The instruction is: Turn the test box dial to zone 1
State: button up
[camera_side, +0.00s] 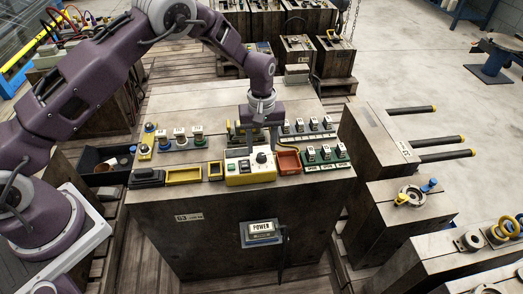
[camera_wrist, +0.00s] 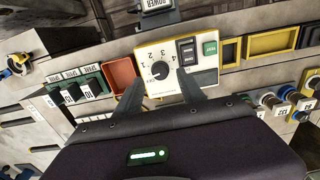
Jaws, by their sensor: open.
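The test box (camera_side: 240,178) is a yellow-edged box with a cream face, on the wooden bench. In the wrist view its face (camera_wrist: 205,80) carries a black round dial (camera_wrist: 160,70) with numbers around it, two dark switches and a green patch. The dial also shows in the side view (camera_side: 261,158). I cannot read its pointer surely. My gripper (camera_wrist: 160,78) is open and empty, with one fingertip on each side of the dial in the wrist view. In the side view my gripper (camera_side: 262,146) points down over the box. Whether the fingers touch the dial is unclear.
An orange-red tray (camera_side: 288,162) sits right of the box, with a green switch block (camera_side: 325,165) beyond it. Yellow trays (camera_side: 184,176) lie to its left. Labelled knobs (camera_side: 180,137) stand behind left. A POWER switch (camera_side: 262,229) is on the bench front.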

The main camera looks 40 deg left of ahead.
aim_at(261, 155)
jog(key=shift+f, duration=1.55)
grip_shut()
jog(key=shift+m, duration=0.3)
jog(key=m, duration=0.3)
jog(key=shift+r+m, duration=0.1)
jog(key=shift+m, duration=1.9)
grip_release()
